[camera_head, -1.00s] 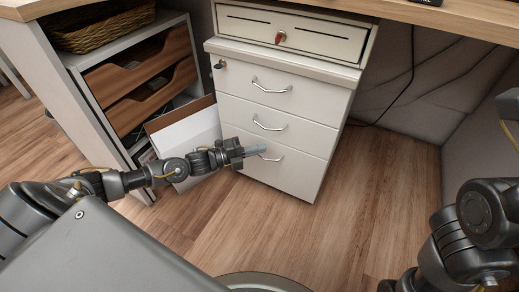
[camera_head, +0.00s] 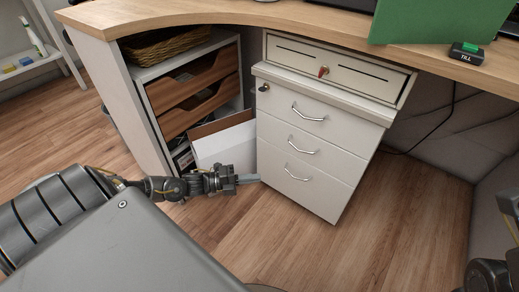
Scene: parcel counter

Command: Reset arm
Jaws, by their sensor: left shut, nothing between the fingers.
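My left arm comes in from the left, and its gripper (camera_head: 248,180) is shut and empty. Its fingertips point right, low in front of the left edge of the white drawer cabinet (camera_head: 268,150). I cannot tell whether they touch the cabinet. All three of the cabinet's handled drawers look closed. Of my right arm only dark links show at the right edge; its gripper is out of view.
A white box (camera_head: 222,145) stands left of the cabinet, beside a shelf with wooden trays (camera_head: 205,100) and a wicker basket (camera_head: 160,48). The wooden desk top (camera_head: 215,14) runs above, bearing a green panel (camera_head: 437,20) and a till button (camera_head: 466,52). The wood floor (camera_head: 405,215) is clear at the right.

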